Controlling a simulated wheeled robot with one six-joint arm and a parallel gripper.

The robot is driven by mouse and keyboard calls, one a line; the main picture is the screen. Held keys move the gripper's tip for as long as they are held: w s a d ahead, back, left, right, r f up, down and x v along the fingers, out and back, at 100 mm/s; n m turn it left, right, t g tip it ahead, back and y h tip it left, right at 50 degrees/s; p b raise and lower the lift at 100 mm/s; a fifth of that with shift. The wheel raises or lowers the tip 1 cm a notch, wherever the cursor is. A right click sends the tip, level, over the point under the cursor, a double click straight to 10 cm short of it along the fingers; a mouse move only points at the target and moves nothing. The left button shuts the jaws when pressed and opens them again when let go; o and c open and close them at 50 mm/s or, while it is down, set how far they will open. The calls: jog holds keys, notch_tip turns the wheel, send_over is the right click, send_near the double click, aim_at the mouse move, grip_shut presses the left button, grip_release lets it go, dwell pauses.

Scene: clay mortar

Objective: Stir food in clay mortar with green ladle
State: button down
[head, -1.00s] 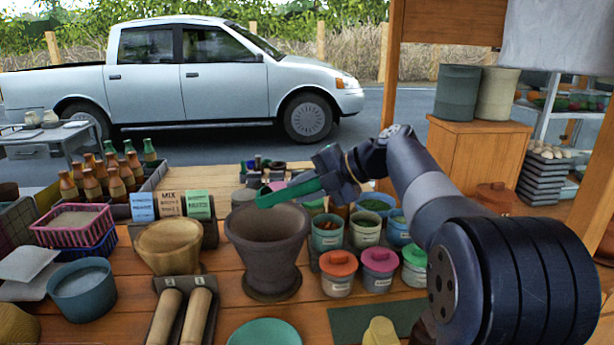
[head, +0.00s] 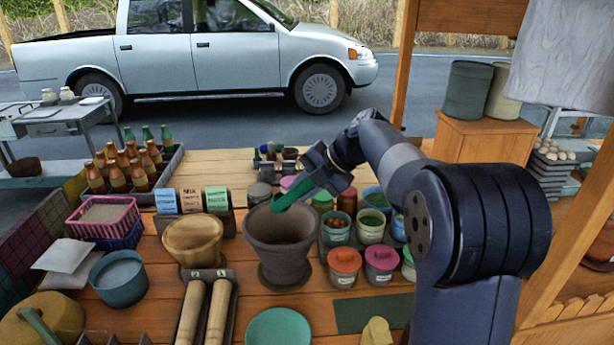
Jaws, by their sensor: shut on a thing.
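The clay mortar (head: 283,262) is a dark brown-grey bowl on a foot, standing upright at the middle of the wooden table. Its opening faces up; I cannot make out food inside. My gripper (head: 322,177) is above the mortar's right rear rim, shut on the green ladle (head: 292,195). The ladle slopes down to the left, with its lower end over the mortar's opening near the back rim. Part of the ladle's handle is hidden by the gripper.
A wooden bowl (head: 195,240) stands close left of the mortar. Lidded jars (head: 344,268) and open tubs (head: 371,226) crowd its right side. Two rolling pins (head: 203,312) and a green plate (head: 278,332) lie in front. Bottles (head: 128,168) stand at the back left.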

jog(key=shift+w+a+r+g+h+p, duration=0.25)
jog(key=shift+r+p, duration=0.3)
jog(key=shift+p, duration=0.95)
jog(key=shift+w+a+r+g+h+p, duration=0.15)
jog(key=shift+a+r+h+p, duration=0.3)
jog(key=shift+p, duration=1)
jog(key=w+a+r+g+h+p, duration=0.2)
jog(key=w+a+g+h+p, duration=0.1)
jog(key=w+a+h+p, duration=0.1)
jog(key=shift+a+h, duration=0.8)
jog(key=shift+a, duration=0.6)
